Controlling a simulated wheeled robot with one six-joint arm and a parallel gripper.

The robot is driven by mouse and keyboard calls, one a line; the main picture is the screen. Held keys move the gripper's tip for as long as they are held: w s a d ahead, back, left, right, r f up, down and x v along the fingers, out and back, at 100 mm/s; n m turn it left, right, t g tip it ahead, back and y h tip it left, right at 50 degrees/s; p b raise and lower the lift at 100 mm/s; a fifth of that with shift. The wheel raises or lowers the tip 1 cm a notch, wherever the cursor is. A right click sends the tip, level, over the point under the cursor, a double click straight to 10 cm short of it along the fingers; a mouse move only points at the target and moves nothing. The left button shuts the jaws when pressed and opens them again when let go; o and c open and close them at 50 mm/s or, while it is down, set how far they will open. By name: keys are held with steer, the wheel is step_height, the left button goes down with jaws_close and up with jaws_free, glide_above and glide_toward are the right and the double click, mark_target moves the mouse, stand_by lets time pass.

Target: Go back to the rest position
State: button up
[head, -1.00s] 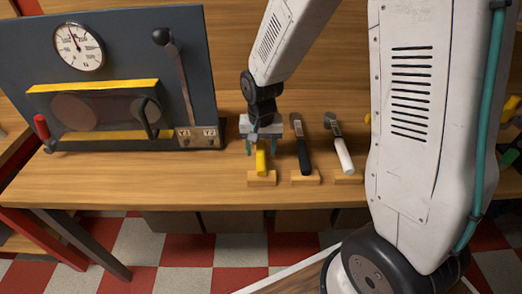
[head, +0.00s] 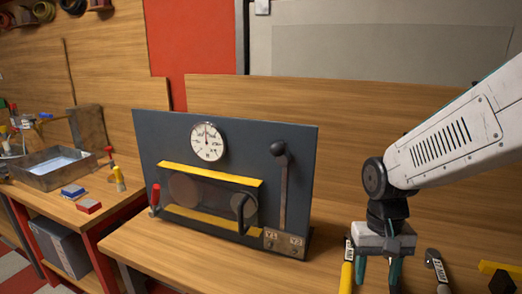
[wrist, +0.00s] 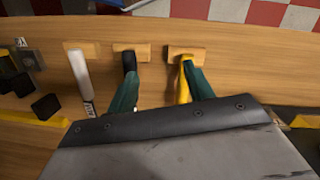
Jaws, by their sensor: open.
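My gripper (head: 378,272) hangs fingers down over the workbench at the lower right of the head view, its two teal fingers apart. In the wrist view my gripper (wrist: 163,88) is open, with nothing held between its fingers. The yellow-handled tool (head: 347,272) shows just left of the fingers in the head view. In the wrist view its yellow handle (wrist: 184,80) appears beside the right finger; I cannot tell whether they touch. The rest position itself is not marked in any view.
A white-handled tool (wrist: 80,72) and a black-handled tool (wrist: 129,63) lie on wooden blocks beside the yellow one. A dark panel (head: 300,150) with a gauge (head: 208,141) and a lever (head: 283,190) stands left of my arm. A metal tray (head: 60,165) is on the far-left bench.

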steer(key=s+d+r+n+t, duration=0.1)
steer(key=s+d+r+t, duration=0.1)
steer(key=s+r, duration=0.9)
steer(key=shift+s+t, duration=0.4)
steer(key=shift+s, duration=1.2)
steer(key=shift+d, duration=0.1)
